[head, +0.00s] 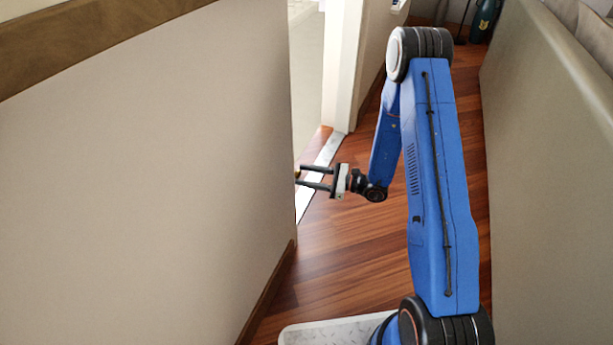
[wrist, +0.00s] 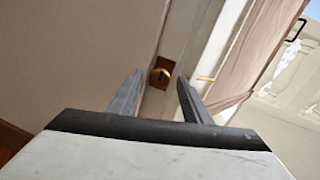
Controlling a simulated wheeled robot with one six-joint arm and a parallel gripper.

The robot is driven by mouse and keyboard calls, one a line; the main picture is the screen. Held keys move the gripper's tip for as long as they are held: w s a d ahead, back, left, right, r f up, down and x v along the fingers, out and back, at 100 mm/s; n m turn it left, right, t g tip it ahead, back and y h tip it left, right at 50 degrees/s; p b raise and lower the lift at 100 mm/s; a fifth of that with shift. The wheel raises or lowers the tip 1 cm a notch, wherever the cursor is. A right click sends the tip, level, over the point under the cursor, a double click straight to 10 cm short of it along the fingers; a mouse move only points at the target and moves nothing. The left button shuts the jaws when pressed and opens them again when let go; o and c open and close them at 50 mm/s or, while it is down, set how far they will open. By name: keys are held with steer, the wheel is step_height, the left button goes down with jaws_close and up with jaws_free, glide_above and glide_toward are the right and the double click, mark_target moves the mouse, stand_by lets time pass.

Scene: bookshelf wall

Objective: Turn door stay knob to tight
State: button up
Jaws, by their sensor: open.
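A round brass knob (wrist: 160,77) on a darker plate shows in the wrist view, on a pale upright strip. I take it to be the door stay knob; its setting is too small to read. My gripper (wrist: 161,78) is open, with one finger on each side of the knob in the picture. I cannot tell how far the fingertips are from it. In the head view my gripper (head: 299,176) points left at the end of the beige wall, fingers apart. The knob is not clearly visible there.
A thin brass piece (wrist: 206,78) sticks out right of the knob. A beige wall (head: 150,170) stands close on the left, and a grey-beige panel (head: 550,170) on the right. A white door frame (head: 341,70) rises behind. Wooden floor (head: 330,265) lies between.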

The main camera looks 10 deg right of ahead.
steer(key=shift+c, duration=0.6)
steer(key=c, duration=0.9)
steer(key=shift+m, duration=0.4)
steer(key=m+t, duration=0.1)
steer(key=m, duration=0.5)
steer(key=m+t, duration=0.1)
steer(key=m, duration=0.5)
steer(key=m+t, duration=0.1)
steer(key=m, duration=0.5)
steer(key=shift+s+a+f+m+t, duration=0.1)
steer(key=shift+s+f+m+t, duration=0.1)
steer(key=shift+f+m+t, duration=0.15)
steer(key=shift+m, duration=0.35)
